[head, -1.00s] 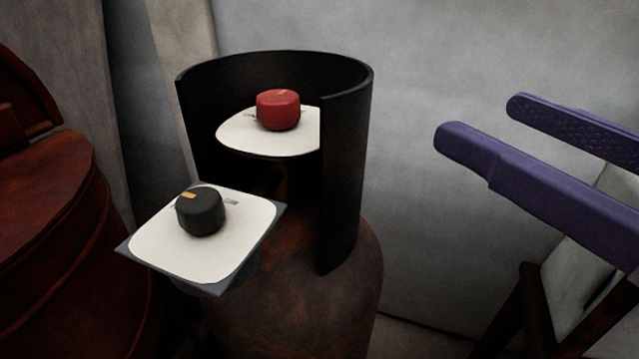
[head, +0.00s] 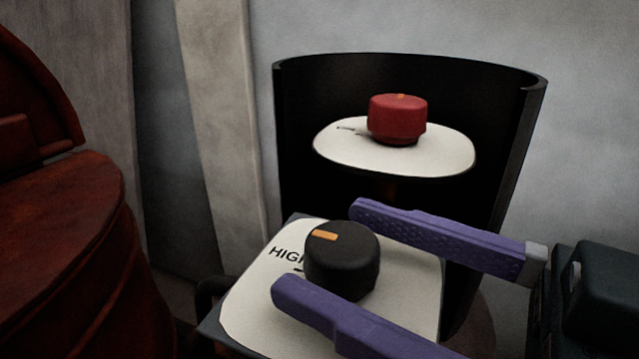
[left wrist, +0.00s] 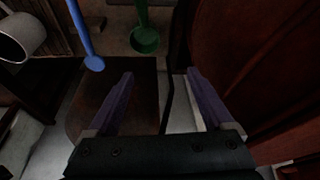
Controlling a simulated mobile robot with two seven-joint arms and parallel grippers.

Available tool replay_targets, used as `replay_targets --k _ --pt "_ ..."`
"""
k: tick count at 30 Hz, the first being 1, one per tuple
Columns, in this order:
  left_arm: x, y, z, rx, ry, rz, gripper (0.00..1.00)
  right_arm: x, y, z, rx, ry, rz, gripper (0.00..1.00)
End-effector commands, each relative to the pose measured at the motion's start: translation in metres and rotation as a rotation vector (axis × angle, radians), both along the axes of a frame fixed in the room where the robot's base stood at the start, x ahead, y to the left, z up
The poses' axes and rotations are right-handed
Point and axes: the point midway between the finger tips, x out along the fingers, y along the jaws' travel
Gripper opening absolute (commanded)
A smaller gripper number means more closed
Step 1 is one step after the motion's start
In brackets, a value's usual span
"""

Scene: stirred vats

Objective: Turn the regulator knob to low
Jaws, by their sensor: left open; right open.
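A black knob (head: 343,265) with an orange mark on its top stands on a white plate (head: 408,325). The mark points to the upper left. The word HIGH shows on the plate left of the knob; the rest of the lettering is hidden. A red knob (head: 397,120) stands on a second white plate (head: 330,150), higher and farther back. My right gripper (head: 319,250) is open, with one purple finger in front of the black knob and one behind it; I cannot tell whether they touch it. My left gripper (left wrist: 160,76) is open and empty in the left wrist view.
A black curved guard (head: 300,100) stands around the red knob's back and sides. A dark red vat (head: 60,230) is at the left. The left wrist view shows a blue ladle (left wrist: 85,38), a green ladle (left wrist: 144,38) and a metal cup (left wrist: 20,38).

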Motion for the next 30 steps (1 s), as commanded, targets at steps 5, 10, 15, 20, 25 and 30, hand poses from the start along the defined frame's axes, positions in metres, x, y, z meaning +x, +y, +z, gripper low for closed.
replay_targets --k 5,10,15,20,25,30 --pt "0.0 0.0 0.009 0.0 0.001 0.001 0.86 0.015 0.026 0.002 0.003 -0.001 -0.001 0.79" --pt "0.0 0.0 0.01 0.0 0.001 0.001 0.86 0.02 0.036 0.001 0.001 0.0 0.0 0.79" --pt "0.0 0.0 0.01 0.0 0.002 0.002 0.86 0.021 0.037 0.0 0.0 0.0 0.0 0.79" --pt "0.0 0.0 0.01 -0.002 0.002 0.004 0.86 0.021 0.037 0.0 0.0 0.0 -0.001 0.72" --pt "-0.001 -0.001 0.01 -0.003 0.002 0.004 0.86 0.021 0.037 0.0 0.0 0.0 -0.001 0.53" --pt "-0.001 -0.001 0.01 -0.003 0.002 0.004 0.86 0.021 0.037 0.0 0.0 0.0 -0.001 0.34"
